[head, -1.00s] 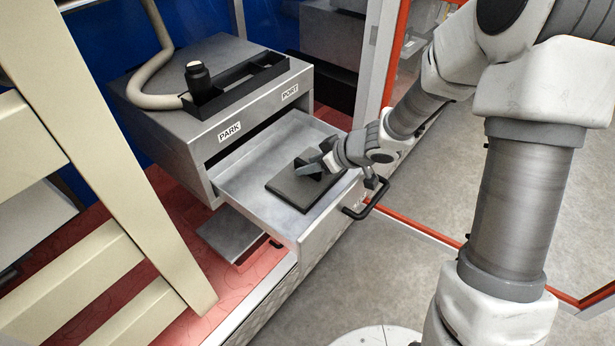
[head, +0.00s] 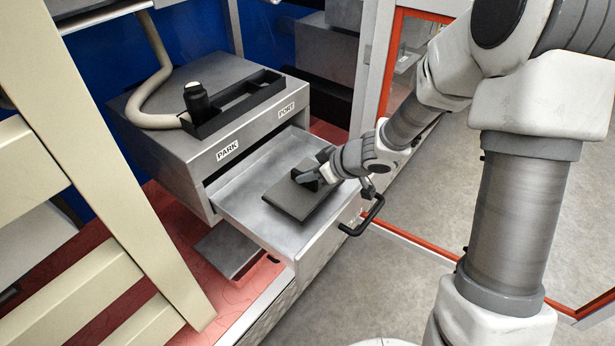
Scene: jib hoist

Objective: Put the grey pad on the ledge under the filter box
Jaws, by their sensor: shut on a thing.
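The grey pad (head: 303,203) is a flat dark square inside the open drawer (head: 240,207) of the grey metal box. My gripper (head: 306,180) is shut on the pad's far side, reaching in from the right. I cannot tell whether the pad rests on the drawer floor or is just above it. The box (head: 165,97), with PARK and PORT labels, seems to be the filter box. A low flat grey plate (head: 232,250) shows below the drawer, partly hidden by it; it may be the ledge. The fingertips are small and partly hidden.
A black drawer handle (head: 366,216) sticks out near my wrist. A black tray (head: 235,102) with a dark bottle-shaped nozzle (head: 196,100) and a beige hose (head: 146,95) sit on the box. Cream slats (head: 120,180) stand at left. Open grey floor lies at right.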

